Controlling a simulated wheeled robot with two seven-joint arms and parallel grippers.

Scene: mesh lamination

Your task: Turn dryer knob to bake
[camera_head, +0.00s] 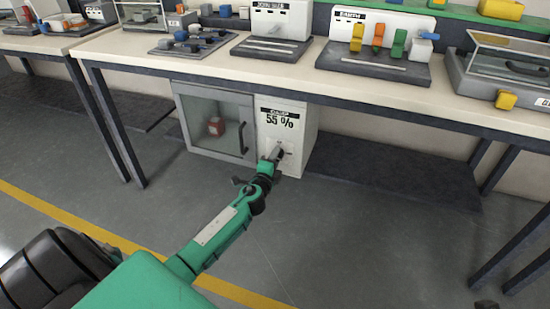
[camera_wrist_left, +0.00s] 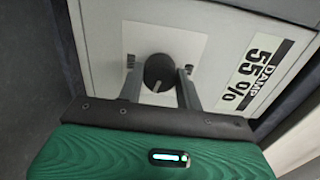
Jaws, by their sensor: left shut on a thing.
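The dryer (camera_head: 294,155) is a white cabinet under the workbench, with a glass door on its left part and a panel reading "DAMP 55 %". Its knob (camera_wrist_left: 158,68) is dark and round with a pale slot mark, on a white plate in the left wrist view. In the head view the knob is mostly hidden by my gripper. My left gripper (camera_head: 276,153) is at the knob, its two fingers on either side, shut on it. A small dark shape at the bottom right edge of the head view may be part of my right gripper; its jaws cannot be made out.
The workbench (camera_head: 240,60) runs above the dryer, carrying trays, colored pieces and labelled stands. The dryer's glass door (camera_head: 214,125) is closed, with a red object (camera_head: 215,126) behind it. Table legs stand to the left and right. The grey floor in front is clear, crossed by a yellow line.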

